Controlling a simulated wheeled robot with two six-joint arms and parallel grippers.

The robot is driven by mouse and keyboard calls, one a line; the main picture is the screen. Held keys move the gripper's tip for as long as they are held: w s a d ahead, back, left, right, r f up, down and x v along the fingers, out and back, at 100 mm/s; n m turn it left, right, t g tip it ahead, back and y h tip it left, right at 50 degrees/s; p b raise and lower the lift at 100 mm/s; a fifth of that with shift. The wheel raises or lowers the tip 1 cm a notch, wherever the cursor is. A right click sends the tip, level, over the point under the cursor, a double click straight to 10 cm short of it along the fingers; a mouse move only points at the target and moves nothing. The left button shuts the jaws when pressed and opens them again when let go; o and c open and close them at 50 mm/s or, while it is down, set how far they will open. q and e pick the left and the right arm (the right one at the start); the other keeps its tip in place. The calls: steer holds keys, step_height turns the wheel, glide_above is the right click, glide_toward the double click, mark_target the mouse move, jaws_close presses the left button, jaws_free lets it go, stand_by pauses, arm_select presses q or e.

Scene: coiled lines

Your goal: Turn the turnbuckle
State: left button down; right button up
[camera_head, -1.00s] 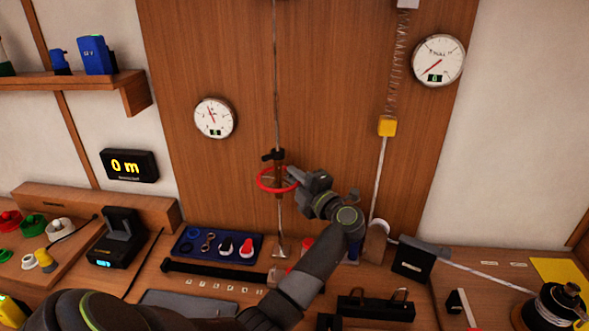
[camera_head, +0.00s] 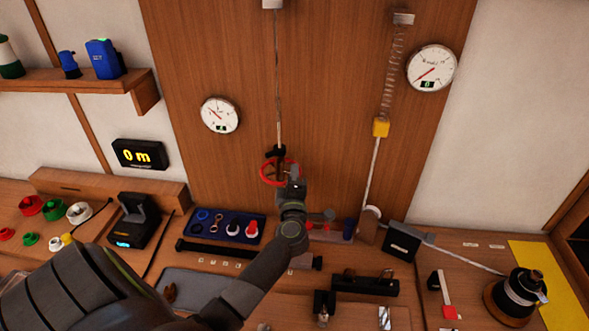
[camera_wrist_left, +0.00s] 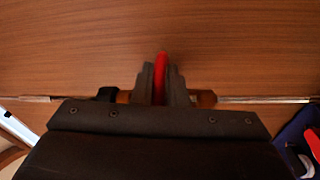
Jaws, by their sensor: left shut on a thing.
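The turnbuckle (camera_head: 279,153) hangs on a thin vertical line against the wooden board, with a red ring (camera_head: 265,170) around it. My left gripper (camera_head: 293,176) is at the right front part of the ring. In the left wrist view the gripper (camera_wrist_left: 160,90) is shut on the red ring (camera_wrist_left: 161,62), which stands edge-on between its fingers. The brown turnbuckle body (camera_wrist_left: 206,98) shows on both sides of the fingers, its middle hidden behind them. My right gripper is not in view.
A round gauge (camera_head: 220,115) is left of the line. A blue tray (camera_head: 202,232) and a black bar lie on the bench below.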

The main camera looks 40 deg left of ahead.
arm_select(q)
steer(key=shift+r, duration=0.2)
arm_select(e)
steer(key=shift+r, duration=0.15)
arm_select(q)
steer(key=c, duration=1.5)
jaws_free()
steer(key=shift+d+f, duration=0.1)
steer(key=shift+f, duration=0.1)
